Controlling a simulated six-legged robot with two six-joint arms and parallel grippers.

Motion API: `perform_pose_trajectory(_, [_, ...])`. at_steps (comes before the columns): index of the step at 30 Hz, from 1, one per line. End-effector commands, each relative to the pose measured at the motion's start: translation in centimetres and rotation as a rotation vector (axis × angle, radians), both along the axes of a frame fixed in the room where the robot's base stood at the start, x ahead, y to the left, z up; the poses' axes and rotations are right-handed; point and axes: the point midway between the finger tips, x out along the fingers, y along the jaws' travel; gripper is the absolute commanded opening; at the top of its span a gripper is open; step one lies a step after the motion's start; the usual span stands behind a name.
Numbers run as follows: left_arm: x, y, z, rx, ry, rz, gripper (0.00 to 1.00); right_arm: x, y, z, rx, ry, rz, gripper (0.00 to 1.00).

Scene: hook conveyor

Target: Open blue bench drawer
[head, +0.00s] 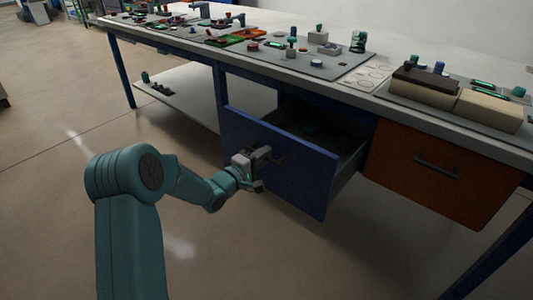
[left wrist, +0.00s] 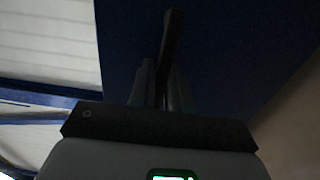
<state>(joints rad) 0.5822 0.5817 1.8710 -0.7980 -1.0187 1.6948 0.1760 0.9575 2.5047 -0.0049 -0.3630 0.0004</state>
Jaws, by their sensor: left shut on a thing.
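The blue bench drawer (head: 290,172) is pulled well out from under the workbench in the head view, and its dark inside shows. Its dark bar handle (head: 275,156) is on the front face. My left gripper (head: 262,163) is shut on the handle. In the left wrist view the handle (left wrist: 172,50) runs up from between the fingers of my left gripper (left wrist: 162,88), with the blue drawer front (left wrist: 230,45) behind it. A small dark greenish thing (head: 312,128) lies in the drawer, too dim to name. My right gripper is not in view.
An orange-brown drawer (head: 430,185) with a dark handle is shut to the right. The workbench top (head: 330,72) bears trays, blocks and small parts. A low shelf (head: 185,95) is at the left under the bench. The floor (head: 60,220) in front is clear.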

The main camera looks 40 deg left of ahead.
Motion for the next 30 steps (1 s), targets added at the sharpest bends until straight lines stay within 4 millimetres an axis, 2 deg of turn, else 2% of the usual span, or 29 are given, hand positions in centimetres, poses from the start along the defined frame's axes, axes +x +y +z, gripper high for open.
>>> perform_pose_trajectory(14, [-0.6, 0.2, 0.1, 0.001, -0.002, 0.004, 0.00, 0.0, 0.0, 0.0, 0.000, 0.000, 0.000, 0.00])
perform_pose_trajectory(15, [-0.6, 0.2, 0.1, 0.001, -0.002, 0.004, 0.24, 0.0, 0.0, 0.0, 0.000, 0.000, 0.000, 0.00])
perform_pose_trajectory(16, [-0.6, 0.2, 0.1, 0.001, -0.002, 0.004, 0.34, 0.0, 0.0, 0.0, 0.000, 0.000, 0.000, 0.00])
perform_pose_trajectory(17, [-0.6, 0.2, 0.1, 0.001, -0.002, 0.004, 0.38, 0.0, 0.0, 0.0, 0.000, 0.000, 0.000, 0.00])
perform_pose_trajectory(26, [-0.9, 0.2, 0.1, 0.001, 0.000, 0.002, 0.38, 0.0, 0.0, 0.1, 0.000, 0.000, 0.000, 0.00])
perform_pose_trajectory(30, [-2.4, 0.3, 0.1, 0.000, 0.002, 0.003, 0.38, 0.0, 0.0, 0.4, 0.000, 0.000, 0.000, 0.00])
